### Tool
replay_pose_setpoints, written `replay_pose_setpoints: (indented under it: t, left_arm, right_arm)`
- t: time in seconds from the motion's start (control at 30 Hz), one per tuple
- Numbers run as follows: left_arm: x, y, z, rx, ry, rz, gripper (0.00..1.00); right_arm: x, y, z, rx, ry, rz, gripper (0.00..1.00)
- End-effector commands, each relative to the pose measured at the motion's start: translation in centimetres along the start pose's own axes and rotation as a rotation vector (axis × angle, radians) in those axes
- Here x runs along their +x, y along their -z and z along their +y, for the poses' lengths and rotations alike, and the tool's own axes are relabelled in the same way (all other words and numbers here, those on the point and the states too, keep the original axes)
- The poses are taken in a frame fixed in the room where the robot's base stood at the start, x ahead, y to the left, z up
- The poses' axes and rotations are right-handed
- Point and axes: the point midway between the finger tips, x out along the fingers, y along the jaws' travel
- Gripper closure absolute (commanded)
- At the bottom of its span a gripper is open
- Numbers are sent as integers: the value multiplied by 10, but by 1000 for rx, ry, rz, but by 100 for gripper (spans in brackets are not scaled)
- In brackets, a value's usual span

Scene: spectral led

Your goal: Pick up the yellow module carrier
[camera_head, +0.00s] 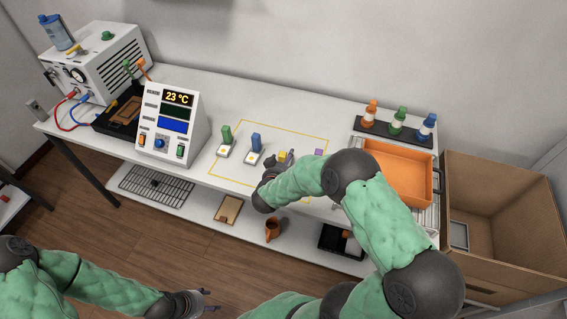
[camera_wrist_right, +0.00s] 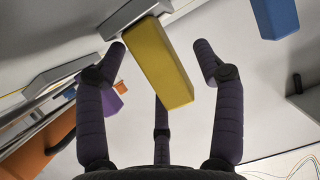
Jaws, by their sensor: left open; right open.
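The yellow module carrier (camera_head: 282,156) stands on the white table, partly hidden behind my right gripper in the head view. In the right wrist view it is a yellow block (camera_wrist_right: 160,68) on a grey base (camera_wrist_right: 137,17). My right gripper (camera_wrist_right: 160,58) is open, with its dark fingers spread on both sides of the yellow block and gaps showing. In the head view my right gripper (camera_head: 271,176) is at the carrier's near side. My left gripper (camera_head: 209,301) is open and empty, low in front of the table.
A green carrier (camera_head: 226,134) and a blue carrier (camera_head: 256,142) stand to the left inside a yellow outline. A purple block (camera_head: 319,152) is to the right. An orange tray (camera_head: 405,170), a bottle rack (camera_head: 393,132) and a cardboard box (camera_head: 500,215) are farther right. A temperature instrument (camera_head: 172,120) stands left.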

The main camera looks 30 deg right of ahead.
Motion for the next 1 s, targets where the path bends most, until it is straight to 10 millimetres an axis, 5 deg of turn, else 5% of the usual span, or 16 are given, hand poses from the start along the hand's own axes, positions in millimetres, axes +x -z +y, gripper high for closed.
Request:
replay_pose_setpoints:
  t: [0.1, 0.3, 0.37, 0.77, 1.0]
  left_arm:
    - [0, 0, 0, 0, 0, 0, 45]
    - [0, 0, 0, 0, 0, 0, 45]
    - [0, 0, 0, 0, 0, 0, 45]
    - [-4, 0, 1, 0, 0, 0, 45]
    - [-19, -1, 7, 0, 0, 0, 45]
  right_arm:
    - [0, 0, 0, 0, 0, 0, 31]
    - [0, 0, 0, 0, 0, 0, 88]
    - [0, 0, 0, 0, 0, 0, 100]
    - [-2, 6, 0, 1, 0, 2, 100]
    - [-14, 34, 0, 2, -1, 2, 100]
